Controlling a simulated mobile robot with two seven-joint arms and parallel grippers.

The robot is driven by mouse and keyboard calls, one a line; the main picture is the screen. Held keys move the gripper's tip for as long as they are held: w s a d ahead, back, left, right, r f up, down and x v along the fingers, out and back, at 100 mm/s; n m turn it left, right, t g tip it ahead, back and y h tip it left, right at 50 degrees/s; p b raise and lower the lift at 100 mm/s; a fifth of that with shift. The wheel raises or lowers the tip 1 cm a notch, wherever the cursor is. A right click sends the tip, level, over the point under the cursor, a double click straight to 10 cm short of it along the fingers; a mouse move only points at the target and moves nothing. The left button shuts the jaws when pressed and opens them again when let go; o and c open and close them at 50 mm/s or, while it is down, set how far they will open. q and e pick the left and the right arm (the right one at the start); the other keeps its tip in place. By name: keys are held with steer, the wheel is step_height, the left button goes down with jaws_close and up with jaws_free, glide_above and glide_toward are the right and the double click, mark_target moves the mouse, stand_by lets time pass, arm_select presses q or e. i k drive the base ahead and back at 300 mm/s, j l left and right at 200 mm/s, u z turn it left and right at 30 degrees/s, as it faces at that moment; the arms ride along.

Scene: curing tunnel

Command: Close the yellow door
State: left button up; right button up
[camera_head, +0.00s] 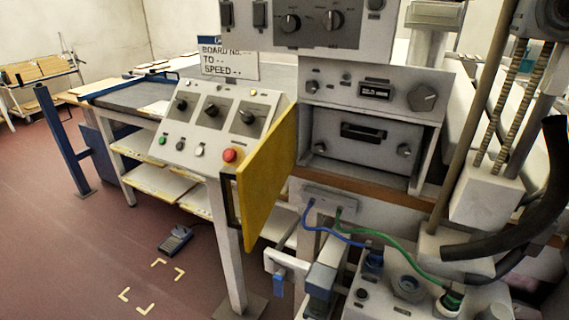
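The yellow door (268,172) stands open at the left side of a grey cabinet opening (352,185). It is swung outward toward me, with its upper far corner close to the cabinet's left edge. A dark handle (233,203) shows along its near, left edge. Inside the opening is a grey unit (362,155) with a black handle and two knobs. The door's hinges cannot be made out. Neither of my grippers can be seen in this view.
A sloped control panel with a red button (229,155) stands just left of the door. Blue (335,238) and green (390,243) cables run below the opening. A black hose (510,238) and poles crowd the right. A grey pedal (176,240) lies on the floor.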

mark_target(261, 179)
steer(key=i+j+z, duration=0.1)
steer(key=j+z, duration=0.5)
steer(key=j, duration=0.2)
steer(key=i+j+z, duration=0.2)
steer(key=j, duration=0.35)
steer(key=j+z, duration=0.2)
steer(key=j, duration=0.3)
